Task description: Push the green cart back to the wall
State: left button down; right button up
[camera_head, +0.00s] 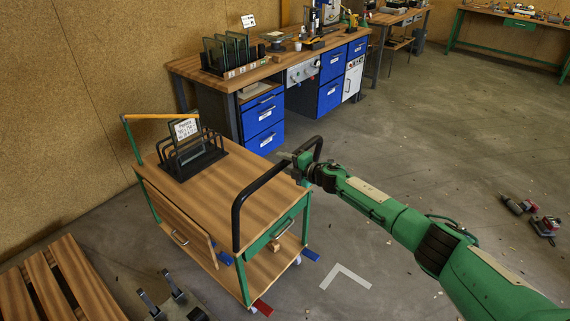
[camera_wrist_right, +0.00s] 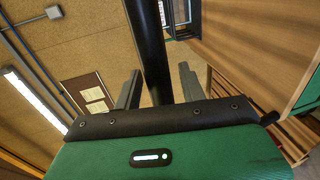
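The green cart (camera_head: 217,190) has a wooden top, green legs and a black curved push handle (camera_head: 243,192). Its back side, with a wooden bar, is near the left wall. My right gripper (camera_head: 296,160) is at the far upper end of the handle. In the right wrist view the black handle bar (camera_wrist_right: 147,40) passes between the two spread fingers (camera_wrist_right: 160,78), with gaps showing beside it. My left gripper (camera_head: 153,282) is low at the bottom left, with its fingers apart and empty, clear of the cart.
A black rack with a glass pane and label (camera_head: 187,130) stands on the cart. A workbench with blue drawers (camera_head: 265,125) is just behind the cart. A wooden pallet (camera_head: 65,285) lies at bottom left. Red-and-grey items (camera_head: 545,225) lie on the floor at right. White and coloured floor marks lie nearby.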

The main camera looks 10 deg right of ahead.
jog(key=shift+s, duration=0.1)
jog(key=v, duration=1.3)
jog(key=shift+d+r, duration=0.15)
jog(key=shift+d, duration=0.15)
jog(key=shift+s, duration=0.15)
